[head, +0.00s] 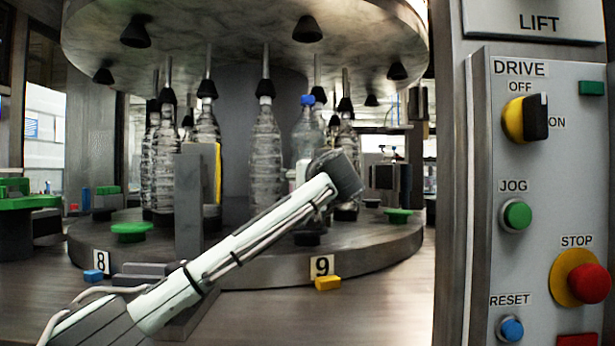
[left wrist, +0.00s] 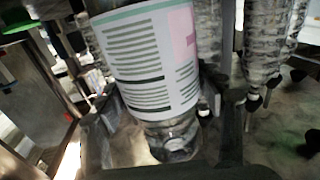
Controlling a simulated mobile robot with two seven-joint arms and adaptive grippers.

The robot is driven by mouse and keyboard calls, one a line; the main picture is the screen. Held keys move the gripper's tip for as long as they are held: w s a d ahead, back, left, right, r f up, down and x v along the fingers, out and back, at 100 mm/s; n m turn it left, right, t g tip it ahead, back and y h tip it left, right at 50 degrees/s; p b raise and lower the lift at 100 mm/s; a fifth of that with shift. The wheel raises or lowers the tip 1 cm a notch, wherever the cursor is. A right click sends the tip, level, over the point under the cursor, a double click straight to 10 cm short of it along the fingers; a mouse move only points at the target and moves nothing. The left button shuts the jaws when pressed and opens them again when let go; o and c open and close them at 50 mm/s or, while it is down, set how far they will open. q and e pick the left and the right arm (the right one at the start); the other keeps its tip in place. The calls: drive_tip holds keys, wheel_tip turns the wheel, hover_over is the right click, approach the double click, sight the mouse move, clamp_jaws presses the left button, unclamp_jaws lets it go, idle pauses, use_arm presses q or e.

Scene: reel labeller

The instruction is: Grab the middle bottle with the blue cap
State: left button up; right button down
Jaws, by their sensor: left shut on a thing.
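The bottle with the blue cap (head: 306,125) stands upright among clear bottles on the round machine table in the head view. Its lower part is partly hidden by my left gripper (head: 335,172), whose arm reaches in from the lower left. In the left wrist view a clear bottle with a white, green and pink printed label (left wrist: 150,65) fills the space between the dark fingers of my left gripper (left wrist: 162,105). The fingers are shut on it, one at each side. The blue cap is out of the wrist view. My right gripper is in neither view.
Several clear bottles with black tops, such as one left of centre (head: 265,150), stand close by under the overhead disc (head: 240,30). The round table (head: 270,265) carries number plates 8 and 9. A control panel (head: 545,200) stands at the right.

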use_arm(q)
drive_tip(key=c, duration=0.5)
drive_tip(key=shift+o, duration=0.2)
drive_tip(key=shift+r, duration=0.2)
drive_tip(key=shift+r, duration=0.1)
